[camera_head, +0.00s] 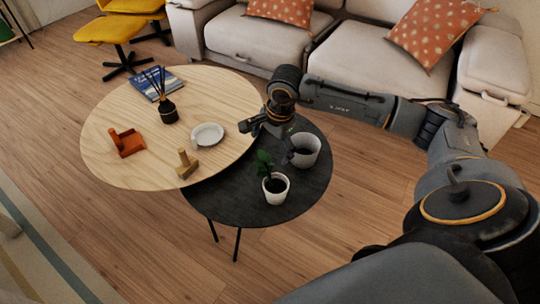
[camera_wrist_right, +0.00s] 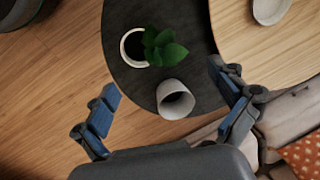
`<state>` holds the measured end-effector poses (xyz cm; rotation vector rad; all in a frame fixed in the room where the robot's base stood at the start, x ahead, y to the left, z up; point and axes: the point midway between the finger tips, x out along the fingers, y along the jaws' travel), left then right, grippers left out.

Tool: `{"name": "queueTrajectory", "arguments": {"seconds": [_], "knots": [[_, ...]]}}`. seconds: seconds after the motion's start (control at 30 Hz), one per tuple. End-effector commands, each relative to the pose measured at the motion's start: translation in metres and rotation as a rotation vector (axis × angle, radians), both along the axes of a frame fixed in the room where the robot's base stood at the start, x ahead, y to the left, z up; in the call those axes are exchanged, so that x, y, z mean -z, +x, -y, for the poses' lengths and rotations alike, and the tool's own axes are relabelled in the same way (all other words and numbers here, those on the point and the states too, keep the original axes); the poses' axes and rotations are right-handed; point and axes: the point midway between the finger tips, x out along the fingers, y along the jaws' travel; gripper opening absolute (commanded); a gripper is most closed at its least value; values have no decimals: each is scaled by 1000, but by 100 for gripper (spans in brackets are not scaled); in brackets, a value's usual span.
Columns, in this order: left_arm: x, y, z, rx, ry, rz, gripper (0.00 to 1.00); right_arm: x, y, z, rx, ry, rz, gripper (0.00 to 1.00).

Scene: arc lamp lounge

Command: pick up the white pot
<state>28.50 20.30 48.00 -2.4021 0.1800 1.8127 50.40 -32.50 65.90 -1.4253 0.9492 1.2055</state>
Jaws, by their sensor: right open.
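A white pot with a green plant (camera_head: 276,190) stands upright on the black round table (camera_head: 230,205). It also shows in the right wrist view, where the plant's pot (camera_wrist_right: 125,54) is at the upper left. In the right wrist view this empty pot (camera_wrist_right: 170,87) lies between the spread fingers, apart from both. My right gripper (camera_head: 268,138) is open and empty above the tables. My left gripper is not in view.
The overlapping wooden table (camera_head: 110,100) holds a white dish (camera_head: 207,135), a wooden block object (camera_head: 186,163), an orange-brown holder (camera_head: 127,143), a reed diffuser (camera_head: 167,110) and a blue book (camera_head: 155,80). A sofa (camera_head: 260,40) stands behind. The front floor is clear.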

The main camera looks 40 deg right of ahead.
Motion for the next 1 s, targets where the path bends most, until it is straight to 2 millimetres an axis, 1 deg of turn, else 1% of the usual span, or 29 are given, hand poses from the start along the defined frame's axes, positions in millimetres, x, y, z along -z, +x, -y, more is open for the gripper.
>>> {"name": "queueTrajectory", "arguments": {"seconds": [0.03,0.1,0.37,0.5,0.63,0.73,0.97,1.0], "knots": [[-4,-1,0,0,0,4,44,13,1,-1,1,0,-4,97],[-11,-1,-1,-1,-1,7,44,23,4,-1,0,2,-2,97],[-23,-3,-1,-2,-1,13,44,42,8,-2,1,2,-1,97],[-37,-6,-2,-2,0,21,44,63,14,-2,1,4,-2,97],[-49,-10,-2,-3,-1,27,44,80,18,-3,0,4,-2,97],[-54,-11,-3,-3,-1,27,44,86,19,-2,1,3,-1,97],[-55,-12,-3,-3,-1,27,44,86,20,-3,0,3,-1,97],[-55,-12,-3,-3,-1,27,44,86,20,-3,0,3,0,91]]}}
